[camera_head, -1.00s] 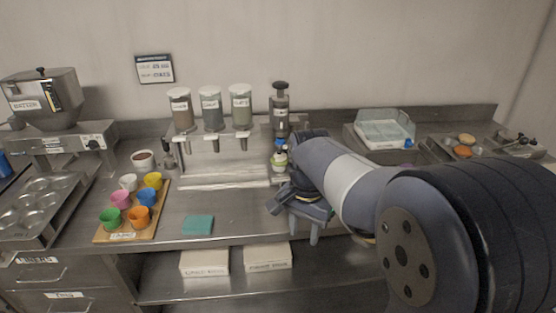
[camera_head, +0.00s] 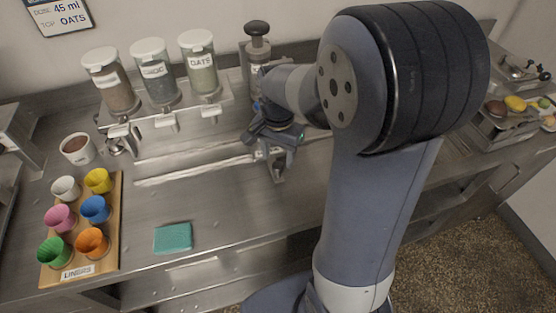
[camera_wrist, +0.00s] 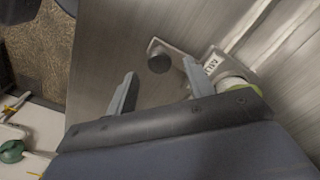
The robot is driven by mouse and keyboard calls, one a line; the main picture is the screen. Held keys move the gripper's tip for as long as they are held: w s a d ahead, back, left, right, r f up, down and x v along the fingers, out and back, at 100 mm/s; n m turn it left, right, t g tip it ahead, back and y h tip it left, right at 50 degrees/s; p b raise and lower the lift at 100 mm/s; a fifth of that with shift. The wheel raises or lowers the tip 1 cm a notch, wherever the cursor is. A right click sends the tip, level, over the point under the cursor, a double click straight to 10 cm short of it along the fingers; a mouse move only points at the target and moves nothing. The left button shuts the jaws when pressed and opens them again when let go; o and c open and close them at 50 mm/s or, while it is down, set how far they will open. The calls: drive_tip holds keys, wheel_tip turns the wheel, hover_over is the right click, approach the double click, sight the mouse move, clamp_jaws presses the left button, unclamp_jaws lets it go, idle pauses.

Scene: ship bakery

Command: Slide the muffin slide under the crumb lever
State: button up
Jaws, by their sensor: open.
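The crumb lever (camera_head: 257,45) is an upright post with a dark knob, right of the three topping dispensers. Its lower part is behind my arm in the head view. In the wrist view the muffin slide (camera_wrist: 212,64) shows as a pale labelled metal piece with a round dark knob (camera_wrist: 159,62). A pale cup with a yellow-green edge (camera_wrist: 236,86) sits at its right end, partly hidden by my gripper. My gripper (camera_wrist: 160,80) is open and empty, with the knob just beyond and between its fingertips. In the head view my gripper (camera_head: 274,163) is low over the counter, before the lever.
A wooden board (camera_head: 112,215) with several coloured cups is at the left, near a brown-filled cup (camera_head: 78,148). A teal cloth (camera_head: 173,238) lies near the front edge. Topping dispensers (camera_head: 155,75) stand behind. Bare counter lies between cloth and gripper. Trays (camera_head: 505,125) are far right.

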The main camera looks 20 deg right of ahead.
sight(278, 165)
drive_tip(key=shift+f, duration=1.7)
clamp_jaws()
